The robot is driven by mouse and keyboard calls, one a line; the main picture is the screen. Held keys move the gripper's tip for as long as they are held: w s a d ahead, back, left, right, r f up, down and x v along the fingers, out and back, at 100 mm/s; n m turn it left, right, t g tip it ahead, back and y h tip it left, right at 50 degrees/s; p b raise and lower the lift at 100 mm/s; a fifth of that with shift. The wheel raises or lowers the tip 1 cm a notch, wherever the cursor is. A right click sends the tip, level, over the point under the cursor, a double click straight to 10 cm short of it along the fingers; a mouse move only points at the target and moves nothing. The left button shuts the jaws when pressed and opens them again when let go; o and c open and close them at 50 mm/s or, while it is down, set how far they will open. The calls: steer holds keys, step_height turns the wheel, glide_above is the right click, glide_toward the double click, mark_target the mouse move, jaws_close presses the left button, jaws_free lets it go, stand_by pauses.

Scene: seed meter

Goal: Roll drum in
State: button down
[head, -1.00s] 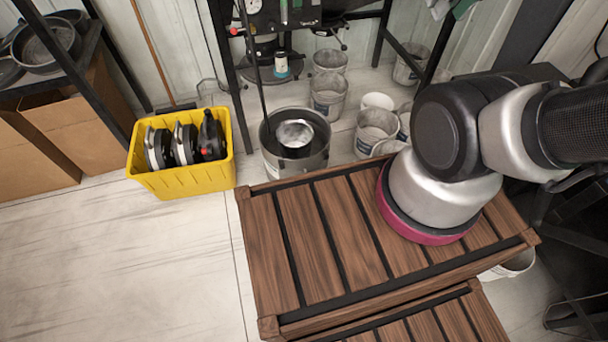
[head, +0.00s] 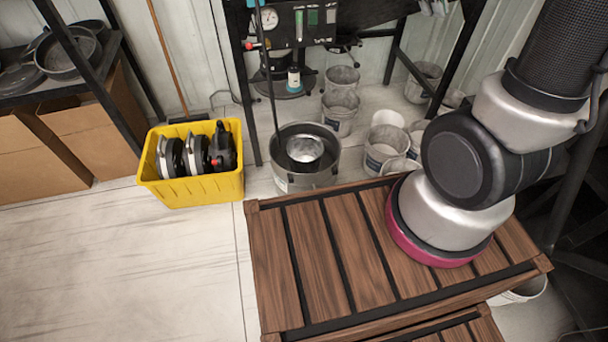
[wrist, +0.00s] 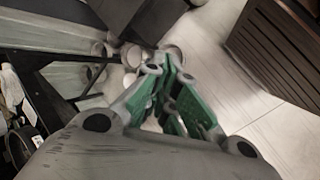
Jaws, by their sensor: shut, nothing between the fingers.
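I cannot tell for certain which thing is the drum. A round grey metal tub (head: 283,176) with a shiny bowl (head: 304,149) inside stands on the floor behind the slatted wooden platform. A yellow crate (head: 197,191) to its left holds several black and silver round units (head: 171,157). My gripper (wrist: 180,100), with grey links and green pads, shows in the wrist view. It is shut and empty, above the floor. The head view does not show it, only my arm at the right.
The brown slatted platform (head: 346,247) fills the front middle. A dark bench with a gauge (head: 269,18) stands at the back, with several white buckets (head: 341,110) below. A shelf with pans (head: 68,52) and cardboard boxes (head: 100,131) is at left. The floor at left is clear.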

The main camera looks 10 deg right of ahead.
steer(key=w+a+f+n+t+h, duration=0.25)
steer(key=w+a+f+n, duration=0.25)
steer(key=w+f, duration=0.5)
steer(key=w+a+f+n+t+h, duration=0.2)
steer(key=w+a+f+n+h, duration=0.25)
steer(key=w+f, duration=0.5)
steer(key=n+t+y, duration=0.4)
steer(key=n+t, duration=0.3)
steer(key=n, duration=0.4)
glide_above(304, 178)
step_height(304, 178, down, 28)
steer(key=s+a+f+n+y, duration=0.2)
steer(key=s+f+n+y, duration=0.15)
steer(key=s+f, duration=0.6)
steer(key=s+a+f+n+y, duration=0.2)
steer(key=s+f+n+y, duration=0.3)
steer(key=f, duration=0.8)
steer(key=w+d+f, duration=0.1)
steer(key=w, duration=0.2)
steer(key=w+d+f+h, duration=0.1)
steer(key=w+f, duration=0.1)
steer(key=w, duration=0.2)
steer(key=w+f+m+h, duration=0.1)
steer(key=w+f, duration=0.1)
steer(key=w, duration=0.1)
steer(key=shift+w+d+t, duration=0.15)
steer(key=shift+d+t, duration=0.1)
steer(key=shift+d, duration=0.15)
steer(key=shift+w+d, duration=0.1)
steer(key=shift+w, duration=0.2)
